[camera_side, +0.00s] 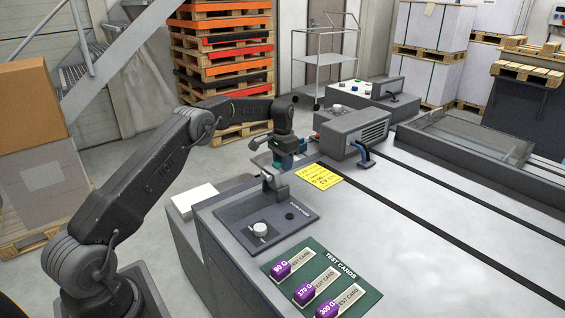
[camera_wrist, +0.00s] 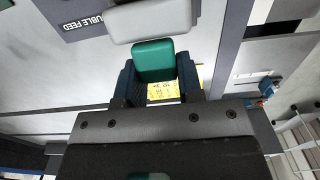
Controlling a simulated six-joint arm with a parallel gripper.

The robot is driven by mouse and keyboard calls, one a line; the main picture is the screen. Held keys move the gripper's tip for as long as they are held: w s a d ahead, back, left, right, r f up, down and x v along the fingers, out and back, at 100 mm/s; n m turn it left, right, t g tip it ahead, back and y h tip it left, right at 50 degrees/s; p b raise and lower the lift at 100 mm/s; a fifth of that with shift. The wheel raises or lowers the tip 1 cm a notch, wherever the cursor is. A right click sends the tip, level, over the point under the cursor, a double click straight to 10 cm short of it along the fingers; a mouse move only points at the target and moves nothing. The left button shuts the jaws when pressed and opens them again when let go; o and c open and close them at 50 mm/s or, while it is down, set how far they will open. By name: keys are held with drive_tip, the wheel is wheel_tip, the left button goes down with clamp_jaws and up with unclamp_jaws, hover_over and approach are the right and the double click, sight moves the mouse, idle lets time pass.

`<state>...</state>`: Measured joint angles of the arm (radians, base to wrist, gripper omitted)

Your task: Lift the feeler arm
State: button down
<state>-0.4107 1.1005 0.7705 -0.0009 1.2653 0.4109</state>
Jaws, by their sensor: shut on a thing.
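The feeler arm (camera_side: 272,181) is a grey lever on the dark double-feed plate (camera_side: 264,214). In the wrist view its rounded grey part (camera_wrist: 150,20) leads to a green tip (camera_wrist: 153,58). My gripper (camera_side: 287,160) is at the far end of the lever, over the machine's edge. In the wrist view my gripper (camera_wrist: 158,78) has its dark blue fingers on both sides of the green tip, shut on it. In the side view the fingers largely hide the tip, and I cannot tell how far the arm is raised.
A round knob (camera_side: 260,229) sits on the plate. A yellow label (camera_side: 318,177) lies right of my gripper. A green board (camera_side: 322,286) holds purple-ended test cards in front. A blue handle (camera_side: 365,155) sticks out of the grey unit (camera_side: 352,132) to the right.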

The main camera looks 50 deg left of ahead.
drive_tip(key=shift+d+f, duration=0.1)
drive_tip(key=shift+f, duration=0.3)
drive_tip(key=c, duration=1.2)
unclamp_jaws()
drive_tip(key=o, duration=0.4)
drive_tip(key=shift+r, duration=0.15)
drive_tip(key=shift+o, duration=0.2)
drive_tip(key=shift+r, duration=0.1)
wheel_tip(320, 180, up, 14)
drive_tip(key=shift+f, duration=0.2)
